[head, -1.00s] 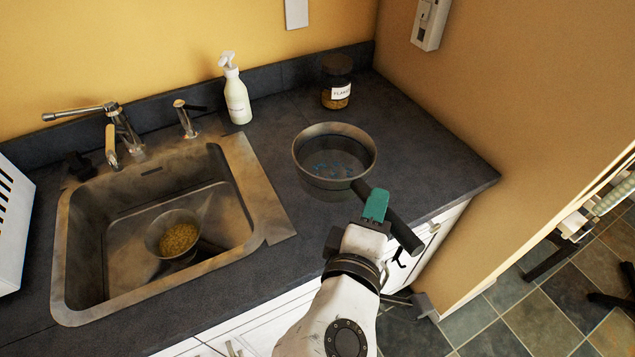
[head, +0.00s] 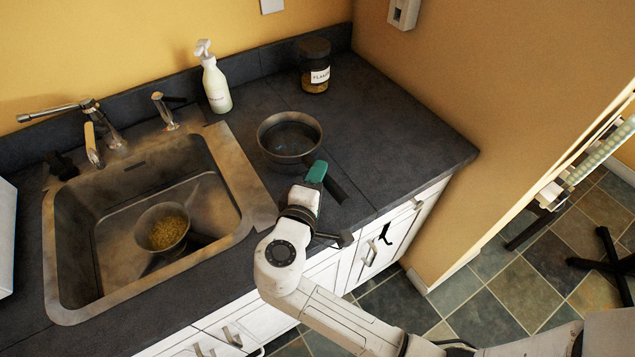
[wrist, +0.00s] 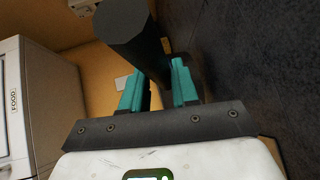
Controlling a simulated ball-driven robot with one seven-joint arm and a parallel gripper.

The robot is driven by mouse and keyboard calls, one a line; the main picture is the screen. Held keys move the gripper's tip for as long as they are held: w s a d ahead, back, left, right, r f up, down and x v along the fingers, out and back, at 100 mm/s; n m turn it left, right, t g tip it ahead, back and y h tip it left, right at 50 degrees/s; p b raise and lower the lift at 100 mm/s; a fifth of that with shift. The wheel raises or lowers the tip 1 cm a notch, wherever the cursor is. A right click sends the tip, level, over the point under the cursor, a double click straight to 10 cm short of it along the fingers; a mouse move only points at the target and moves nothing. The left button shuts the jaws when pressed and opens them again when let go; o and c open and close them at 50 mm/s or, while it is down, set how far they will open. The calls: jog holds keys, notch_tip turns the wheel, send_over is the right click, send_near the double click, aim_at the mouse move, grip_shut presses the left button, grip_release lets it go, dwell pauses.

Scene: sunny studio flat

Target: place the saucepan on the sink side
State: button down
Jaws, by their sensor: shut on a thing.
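In the wrist view the thick black handle (wrist: 130,35) runs between the teal fingertips (wrist: 158,88). The pan's bowl cannot be made out there.
A bowl of yellow grains (head: 168,233) lies in the sink. A faucet (head: 105,130), a white pump bottle (head: 217,88) and a lidded jar (head: 314,68) stand along the back. The counter to the right (head: 410,150) is clear, ending at its right edge.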

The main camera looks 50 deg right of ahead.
jog(key=shift+f, duration=1.05)
jog(key=shift+f, duration=0.15)
jog(key=c, duration=0.8)
grip_release()
jog(key=shift+c, duration=0.2)
jog(key=b+v, duration=0.2)
jog(key=v, duration=1)
jog(key=shift+b, duration=0.4)
